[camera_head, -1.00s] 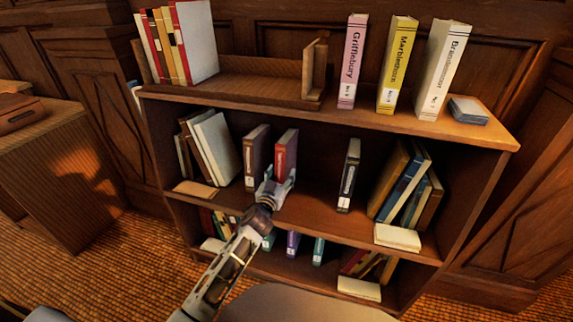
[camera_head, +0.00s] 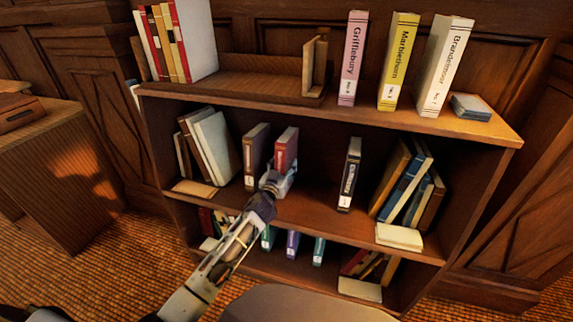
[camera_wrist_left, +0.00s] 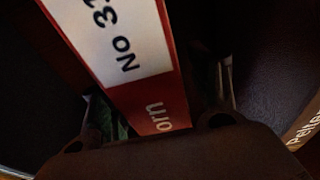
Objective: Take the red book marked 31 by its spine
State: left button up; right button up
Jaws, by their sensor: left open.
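The red book (camera_head: 286,147) stands upright on the middle shelf, right of a dark brown book (camera_head: 256,155). In the left wrist view its red spine (camera_wrist_left: 155,105) shows a white label reading "No 31", with part of a title below. My left gripper (camera_head: 278,180) is at the lower part of this spine and hides it in the head view. Its fingers (camera_wrist_left: 160,110) are open, one on each side of the spine in the wrist view. I cannot tell whether they touch the book. My right gripper is not in view.
The dark book (camera_wrist_left: 275,65) is close beside one finger in the wrist view. A black book (camera_head: 349,175) stands farther right, with free shelf between. Leaning books (camera_head: 402,180) fill the right end. The top shelf (camera_head: 370,120) is above, and more books (camera_head: 292,243) stand below.

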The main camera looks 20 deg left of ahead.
pick_arm(q)
jog(key=shift+w, duration=0.4)
grip_shut()
dwell(0.5)
jog(key=shift+r, duration=0.15)
